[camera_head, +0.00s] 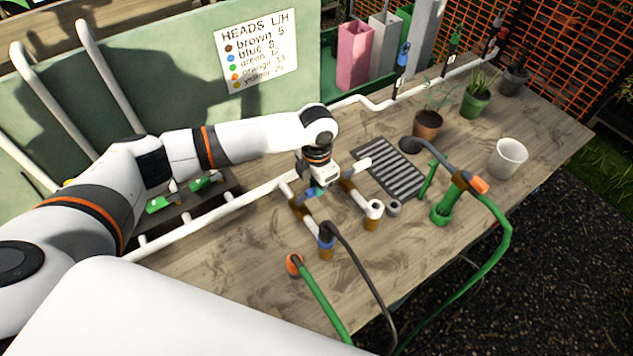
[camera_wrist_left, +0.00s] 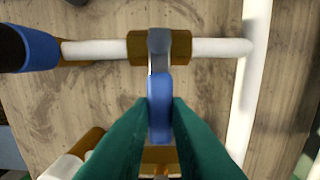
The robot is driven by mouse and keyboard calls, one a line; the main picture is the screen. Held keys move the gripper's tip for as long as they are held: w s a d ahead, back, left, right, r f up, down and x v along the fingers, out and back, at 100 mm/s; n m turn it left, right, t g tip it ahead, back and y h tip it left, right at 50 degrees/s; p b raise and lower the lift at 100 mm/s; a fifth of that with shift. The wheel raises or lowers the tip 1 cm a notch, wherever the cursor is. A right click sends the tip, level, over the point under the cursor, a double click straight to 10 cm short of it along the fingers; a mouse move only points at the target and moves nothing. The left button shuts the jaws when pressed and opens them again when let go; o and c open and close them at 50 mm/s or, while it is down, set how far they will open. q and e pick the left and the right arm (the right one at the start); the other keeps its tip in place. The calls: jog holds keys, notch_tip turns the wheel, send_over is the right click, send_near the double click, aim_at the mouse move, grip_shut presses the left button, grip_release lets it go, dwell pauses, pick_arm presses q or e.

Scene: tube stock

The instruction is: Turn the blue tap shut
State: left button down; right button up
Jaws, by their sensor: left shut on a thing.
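The blue tap is a blue lever (camera_wrist_left: 159,105) on a grey stem over a brass valve body (camera_wrist_left: 138,48). In the left wrist view the lever points across its white branch pipe (camera_wrist_left: 215,47), roughly at right angles to it. My left gripper (camera_wrist_left: 160,112) has its teal fingers shut on the lever, one on each side. In the head view the left gripper (camera_head: 317,191) reaches down over the bench at this valve, and the lever is mostly hidden by the gripper. The right gripper is not in view.
A blue-collared hose end (camera_head: 326,241) sits at the branch's end. A second branch with a white end (camera_head: 374,209) stands close to the right. A grey grate (camera_head: 388,167), green hose fitting (camera_head: 445,210), plant pots and a white pot (camera_head: 508,157) stand farther right.

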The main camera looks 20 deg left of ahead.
pick_arm(q)
jog(key=c, duration=1.4)
grip_release()
jog(key=shift+o, duration=0.2)
jog(key=shift+r, duration=0.55)
notch_tip(320, 180, up, 11)
jog(key=b, duration=0.3)
jog(key=shift+b, duration=0.3)
